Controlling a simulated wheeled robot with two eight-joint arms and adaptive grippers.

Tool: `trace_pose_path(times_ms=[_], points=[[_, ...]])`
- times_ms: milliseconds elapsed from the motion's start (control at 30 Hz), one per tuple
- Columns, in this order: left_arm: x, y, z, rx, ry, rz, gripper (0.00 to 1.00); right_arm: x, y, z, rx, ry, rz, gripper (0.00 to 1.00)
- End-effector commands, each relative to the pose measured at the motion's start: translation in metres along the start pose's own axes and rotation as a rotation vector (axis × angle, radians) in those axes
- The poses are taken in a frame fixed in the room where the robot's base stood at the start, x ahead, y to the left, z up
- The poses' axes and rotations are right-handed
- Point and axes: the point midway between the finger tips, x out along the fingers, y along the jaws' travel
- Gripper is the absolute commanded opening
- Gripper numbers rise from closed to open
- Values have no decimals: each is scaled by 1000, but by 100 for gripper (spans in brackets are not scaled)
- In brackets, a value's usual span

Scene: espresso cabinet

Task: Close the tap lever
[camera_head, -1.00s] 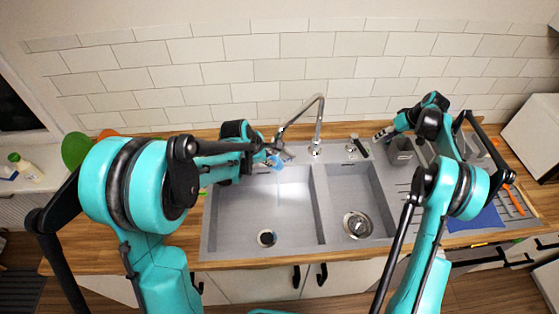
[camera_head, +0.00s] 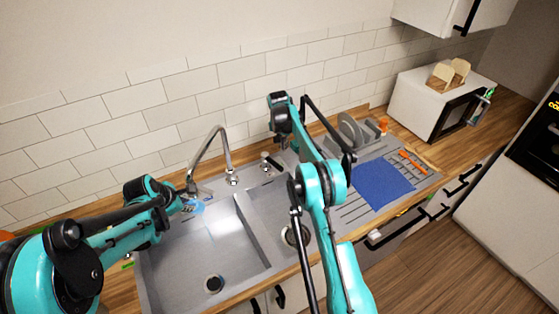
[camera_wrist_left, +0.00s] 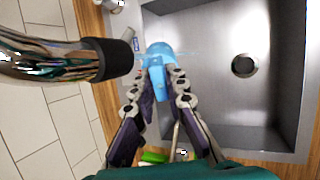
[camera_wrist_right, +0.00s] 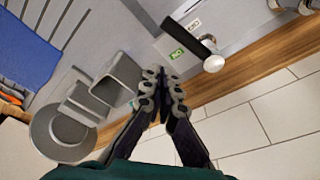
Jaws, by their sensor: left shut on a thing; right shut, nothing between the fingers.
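The tap (camera_head: 207,150) rises behind the sink. Its small lever (camera_head: 274,165) with a black handle stands to the right of its base; the right wrist view shows the black handle (camera_wrist_right: 194,42) on a chrome base. My right gripper (camera_head: 282,142) is above and slightly right of the lever in the head view; its fingers are shut and empty, apart from the handle, in its wrist view (camera_wrist_right: 163,76). My left gripper (camera_head: 182,203) is shut on a light-blue object (camera_wrist_left: 159,62) below the spout (camera_wrist_left: 60,62), over the left basin's edge.
The sink has a large left basin (camera_head: 215,245) and a smaller right one. Grey containers (camera_wrist_right: 120,78) stand near my right gripper. A blue mat (camera_head: 383,186), plates (camera_head: 352,130) and orange utensils (camera_head: 413,160) lie right. A white appliance (camera_head: 425,100) stands far right.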

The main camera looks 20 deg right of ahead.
Motion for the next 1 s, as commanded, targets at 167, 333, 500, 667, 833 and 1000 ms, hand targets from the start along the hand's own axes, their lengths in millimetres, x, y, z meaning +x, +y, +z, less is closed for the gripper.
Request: trace_pose_path(times_ms=[167,333,500,667,833,1000], points=[[0,0,0,0,0,0,0,-7,-11,-3,245,90,76,0],[0,0,0,0,0,0,0,-11,-15,-6,375,145,102,0],[0,0,0,0,0,0,0,-2,-15,-8,409,159,107,0],[0,0,0,0,0,0,0,26,-10,-12,408,159,107,0],[0,0,0,0,0,0,0,62,-6,-16,407,158,107,0],[0,0,0,0,0,0,0,85,-6,-12,403,159,104,0]])
